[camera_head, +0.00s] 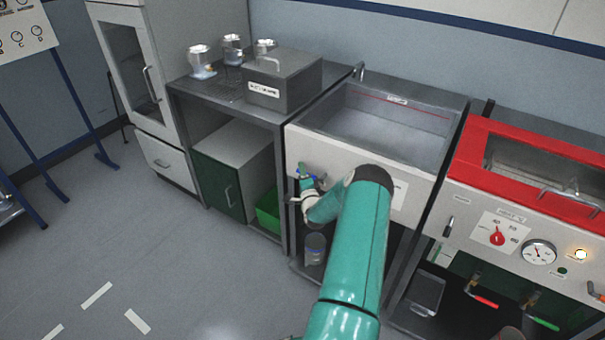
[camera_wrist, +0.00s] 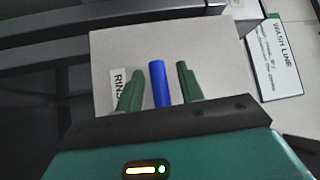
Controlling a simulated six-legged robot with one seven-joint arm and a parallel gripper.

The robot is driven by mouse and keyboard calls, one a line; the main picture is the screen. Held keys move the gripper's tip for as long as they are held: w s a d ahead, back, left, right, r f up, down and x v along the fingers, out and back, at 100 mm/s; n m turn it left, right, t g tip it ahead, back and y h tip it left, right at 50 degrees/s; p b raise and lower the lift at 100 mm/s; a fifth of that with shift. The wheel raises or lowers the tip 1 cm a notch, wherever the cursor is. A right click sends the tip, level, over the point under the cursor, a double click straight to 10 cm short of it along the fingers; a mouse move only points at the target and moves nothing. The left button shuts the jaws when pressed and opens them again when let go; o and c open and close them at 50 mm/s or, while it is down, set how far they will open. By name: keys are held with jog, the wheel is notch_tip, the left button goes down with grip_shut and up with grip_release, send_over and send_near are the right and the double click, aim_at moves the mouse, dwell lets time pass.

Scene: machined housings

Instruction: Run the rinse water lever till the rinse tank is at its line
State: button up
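The rinse tank (camera_head: 352,118) is a grey basin in the bench at centre right. A thin red line runs along its back wall, under a small label (camera_head: 397,99). The inside looks plain grey, below the line; I cannot make out a water surface. The blue rinse water lever (camera_wrist: 158,84) stands on the pale front panel, beside a partly hidden "RINS" label (camera_wrist: 119,82). My gripper (camera_wrist: 160,85) has its two green fingers either side of the lever, with narrow gaps. In the head view my gripper (camera_head: 303,184) is at the tank's front left, partly hidden by my arm.
A red-rimmed tank (camera_head: 545,165) with a dial and gauge stands to the right. A grey lidded box (camera_head: 285,80) and several metal parts sit on the left bench. A "WASH LINE" sign (camera_wrist: 275,60) is on the panel. A jar (camera_head: 315,247) stands on the shelf below.

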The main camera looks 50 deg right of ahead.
grip_shut()
